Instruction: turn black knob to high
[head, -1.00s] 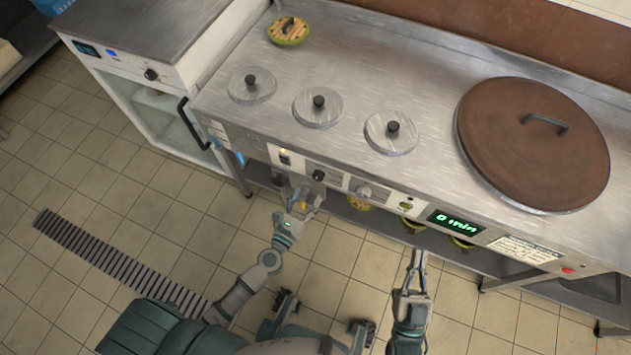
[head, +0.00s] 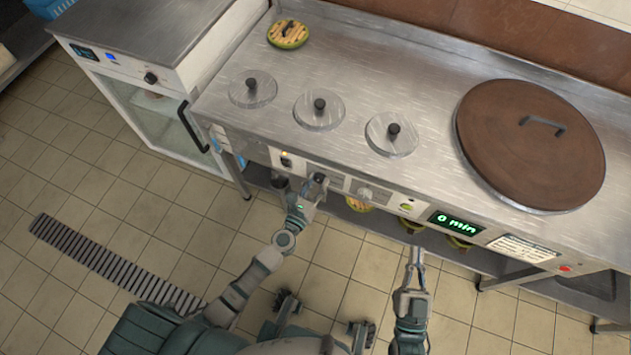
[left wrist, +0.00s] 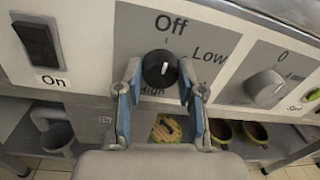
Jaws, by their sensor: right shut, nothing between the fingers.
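The black knob (left wrist: 160,69) is on the front panel, with a small white pointer mark on its face. In the left wrist view the label above it reads "Off", "Low" is at its upper right, and "High" below is partly hidden. My left gripper (left wrist: 160,76) has its blue-padded fingers on both sides of the knob, with small gaps seeming to show. In the head view my left gripper (head: 316,183) is at the panel and mostly covers the knob. My right gripper (head: 417,252) is shut and empty, in front of the panel below the display.
A grey knob (left wrist: 266,88) is right of the black one, and a black switch (left wrist: 38,45) labelled "On" is left. A green display (head: 457,222) reads "0 min". Bowls stand on the shelf below. A large brown lid (head: 530,165) covers the right of the counter.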

